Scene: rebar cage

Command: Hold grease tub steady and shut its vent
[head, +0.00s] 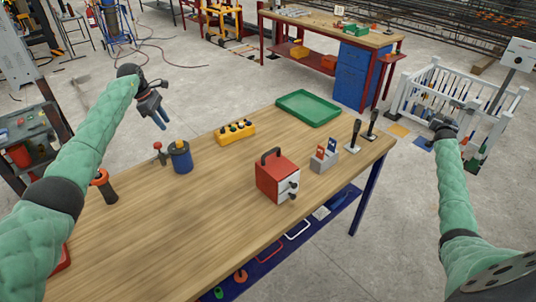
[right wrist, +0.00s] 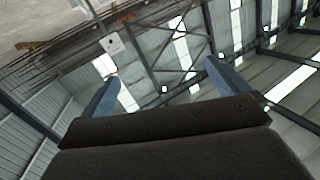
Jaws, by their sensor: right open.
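The grease tub appears to be the dark blue cylinder (head: 180,158) with a yellow-orange band near its top, upright on the left of the wooden table. Its vent is too small to make out. My left gripper (head: 158,124) hangs in the air above and left of the tub, fingers pointing down, not touching it; the gap between its fingers is unclear. My right gripper (head: 440,127) is raised beyond the table's right end, far from the tub. In the right wrist view its fingers (right wrist: 162,82) are wide apart, with nothing between them.
On the table (head: 150,235) stand a red-knobbed lever (head: 159,153), an orange-collared dark cylinder (head: 104,188), a yellow button box (head: 235,131), a green tray (head: 308,108), a red-and-white box (head: 278,176), a grey switch block (head: 323,158) and two joysticks (head: 353,136). The table's left front is mostly clear.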

